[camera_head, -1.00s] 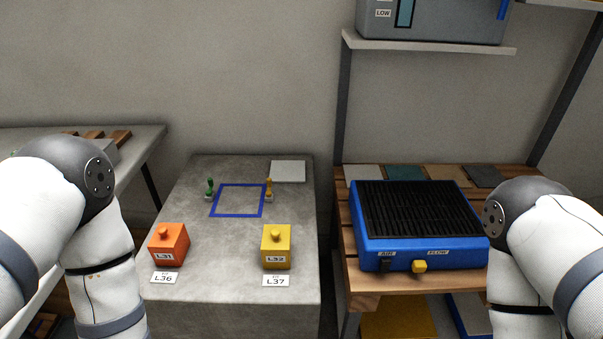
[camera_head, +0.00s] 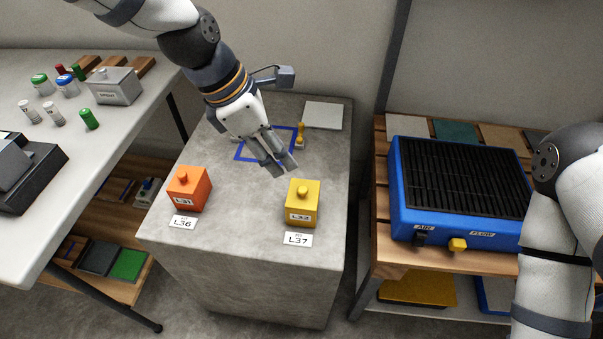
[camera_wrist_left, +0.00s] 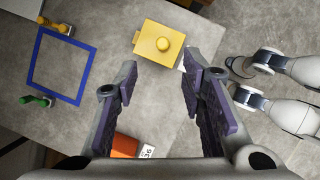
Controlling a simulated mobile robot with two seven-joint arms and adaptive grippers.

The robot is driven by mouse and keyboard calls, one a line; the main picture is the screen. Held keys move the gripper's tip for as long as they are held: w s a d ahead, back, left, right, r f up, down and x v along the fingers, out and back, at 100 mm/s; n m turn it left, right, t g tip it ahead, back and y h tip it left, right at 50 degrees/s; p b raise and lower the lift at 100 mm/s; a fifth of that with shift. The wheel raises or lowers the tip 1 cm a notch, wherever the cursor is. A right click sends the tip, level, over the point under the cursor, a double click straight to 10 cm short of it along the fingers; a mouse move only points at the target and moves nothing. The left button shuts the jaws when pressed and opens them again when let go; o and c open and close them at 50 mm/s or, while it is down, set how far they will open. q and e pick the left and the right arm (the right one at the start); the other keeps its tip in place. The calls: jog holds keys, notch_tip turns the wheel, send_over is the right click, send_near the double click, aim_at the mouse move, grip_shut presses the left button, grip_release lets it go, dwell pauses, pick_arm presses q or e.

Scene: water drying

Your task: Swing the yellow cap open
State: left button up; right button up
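A yellow box labelled L32 (camera_head: 301,205) with a round yellow knob (camera_head: 303,189) on top stands at the front right of the grey block, behind an L37 card (camera_head: 298,239). Its top looks closed. My left gripper (camera_head: 280,168) is open and empty, above the block, behind and slightly left of the yellow box. In the left wrist view the yellow box (camera_wrist_left: 149,38) and its knob (camera_wrist_left: 163,44) lie beyond the spread fingertips (camera_wrist_left: 159,70), apart from them. My right gripper is outside the head view; only the right arm shows.
An orange box (camera_head: 188,190) stands left of the yellow one. A blue outlined square (camera_wrist_left: 33,64), a yellow stamp (camera_head: 300,136) and a green stamp (camera_wrist_left: 38,101) are behind. A blue grill-topped unit (camera_head: 398,215) stands on the right bench.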

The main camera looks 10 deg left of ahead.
aim_at(303, 189)
pick_arm(q)
jog(key=x, duration=0.3)
jog(key=b+x, duration=0.1)
jog(key=x, duration=0.6)
jog(key=shift+s+f+b, duration=0.25)
jog(key=shift+s+b, duration=0.05)
jog(key=shift+b, duration=0.05)
jog(key=shift+w+d+f, duration=0.15)
jog(key=shift+f, duration=0.25)
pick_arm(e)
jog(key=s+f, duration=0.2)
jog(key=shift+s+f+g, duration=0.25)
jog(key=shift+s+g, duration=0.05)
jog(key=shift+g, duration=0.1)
pick_arm(q)
grip_shut()
